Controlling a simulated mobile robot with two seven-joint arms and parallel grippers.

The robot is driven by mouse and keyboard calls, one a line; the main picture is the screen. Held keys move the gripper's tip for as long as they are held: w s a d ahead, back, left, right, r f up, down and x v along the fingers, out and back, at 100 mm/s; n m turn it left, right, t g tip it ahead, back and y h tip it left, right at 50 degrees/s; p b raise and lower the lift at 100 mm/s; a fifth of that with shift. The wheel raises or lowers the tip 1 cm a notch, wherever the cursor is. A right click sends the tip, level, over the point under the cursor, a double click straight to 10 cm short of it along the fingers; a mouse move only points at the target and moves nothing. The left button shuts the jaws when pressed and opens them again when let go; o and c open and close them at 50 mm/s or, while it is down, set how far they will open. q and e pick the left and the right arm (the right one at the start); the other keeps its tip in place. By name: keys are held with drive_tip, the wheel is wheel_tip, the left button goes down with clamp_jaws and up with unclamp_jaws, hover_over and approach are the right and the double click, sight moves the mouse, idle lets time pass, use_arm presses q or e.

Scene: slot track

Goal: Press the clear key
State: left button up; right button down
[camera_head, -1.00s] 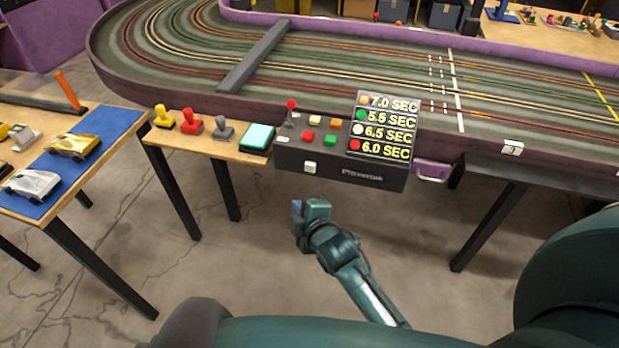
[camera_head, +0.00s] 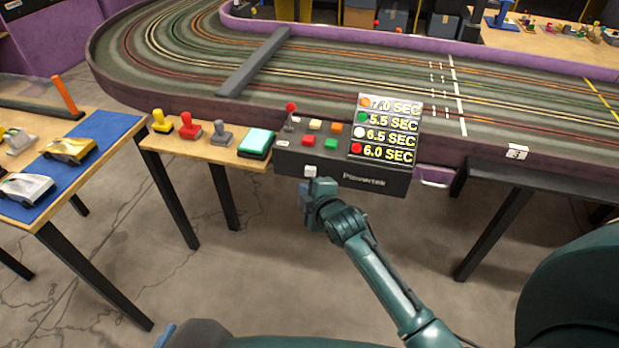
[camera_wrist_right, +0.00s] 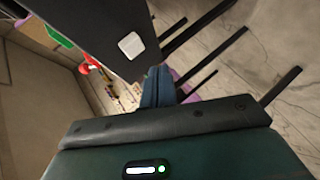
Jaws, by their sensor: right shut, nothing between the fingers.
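The black control box (camera_head: 290,165) stands at the near edge of the track. A white square key (camera_head: 310,171) sits on its front face; I can read no "clear" label on it. The same white key shows in the right wrist view (camera_wrist_right: 131,46), up and left of my fingertips. My right gripper (camera_head: 308,190) is shut and empty, just below the white key in the head view. In the right wrist view its blue fingers (camera_wrist_right: 158,84) lie together, apart from the key. My left gripper is not clearly seen.
The box top carries red (camera_head: 308,140), green (camera_head: 331,144), orange (camera_head: 336,128) and cream (camera_head: 315,124) keys, a red-knobbed lever (camera_head: 291,107) and a lap-time board (camera_head: 385,128). Stamps and a teal pad (camera_head: 256,141) stand on the shelf at left. Open floor lies below the box.

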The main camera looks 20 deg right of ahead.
sight(306, 175)
drive_tip(key=shift+w+d, duration=0.6)
drive_tip(key=shift+w, duration=0.35)
drive_tip(key=shift+w+d+r, duration=0.1)
idle(1.4)
drive_tip(key=shift+w+d, duration=0.15)
drive_tip(key=shift+w, duration=0.1)
drive_tip(key=shift+w+d, duration=0.3)
drive_tip(key=shift+w, duration=0.1)
idle(0.7)
idle(0.4)
drive_tip(key=shift+s+a+p, duration=0.55)
drive_tip(key=shift+s+p, duration=0.2)
drive_tip(key=shift+s, duration=0.05)
